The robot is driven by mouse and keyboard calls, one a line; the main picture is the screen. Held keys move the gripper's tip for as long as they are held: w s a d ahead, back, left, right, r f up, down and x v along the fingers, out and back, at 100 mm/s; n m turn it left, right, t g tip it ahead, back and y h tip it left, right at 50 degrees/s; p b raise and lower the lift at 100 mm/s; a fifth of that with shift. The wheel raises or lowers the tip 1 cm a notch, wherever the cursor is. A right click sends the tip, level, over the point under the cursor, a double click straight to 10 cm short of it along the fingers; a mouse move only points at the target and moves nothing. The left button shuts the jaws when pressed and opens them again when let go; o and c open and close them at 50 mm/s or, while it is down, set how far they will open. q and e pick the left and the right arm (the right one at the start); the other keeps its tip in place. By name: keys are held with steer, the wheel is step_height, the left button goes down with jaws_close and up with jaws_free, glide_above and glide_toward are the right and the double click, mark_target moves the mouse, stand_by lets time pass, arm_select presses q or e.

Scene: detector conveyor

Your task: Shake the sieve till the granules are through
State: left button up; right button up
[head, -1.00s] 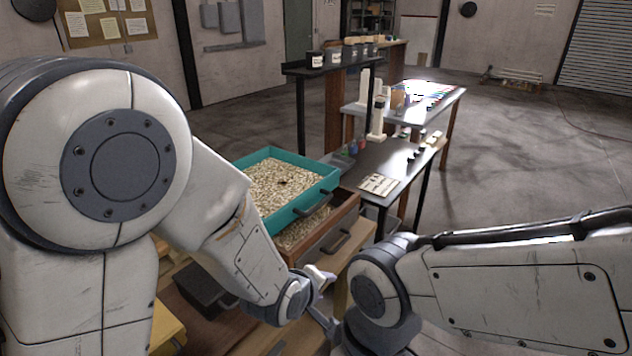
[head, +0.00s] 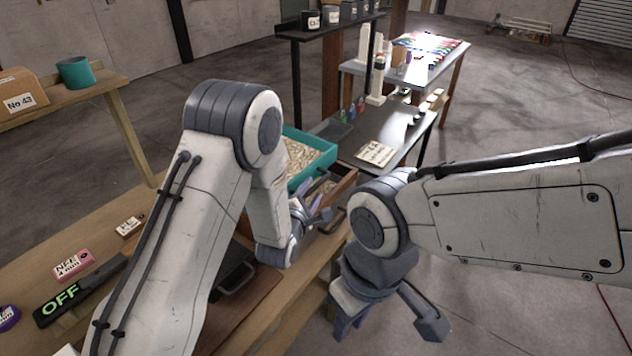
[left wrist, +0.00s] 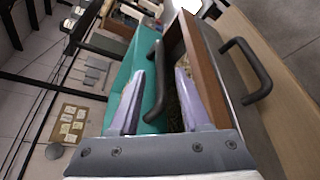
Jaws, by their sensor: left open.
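The teal sieve (head: 322,164) holds pale granules (head: 301,157) and sits on a wooden drawer-like box (head: 344,187) with its own dark handle. More granules show inside this box. My left gripper (head: 314,207) is at the sieve's near side, and my arm hides part of the sieve. In the left wrist view, my left gripper (left wrist: 160,75) is open, with one pale finger on each side of the sieve's dark handle (left wrist: 155,85).
On the wooden bench (head: 75,232) at left are a black OFF device (head: 62,298), a pink labelled block (head: 73,265) and a dark tray (head: 236,277). A shelf holds a teal cup (head: 76,73) and a box (head: 18,98). A dark table (head: 400,133) stands beyond the sieve.

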mark_target(314, 190)
arm_select(q)
steer(key=shift+p+x, duration=0.35)
steer(key=shift+x, duration=1.35)
jaws_close()
steer(key=shift+s+d+f, duration=0.1)
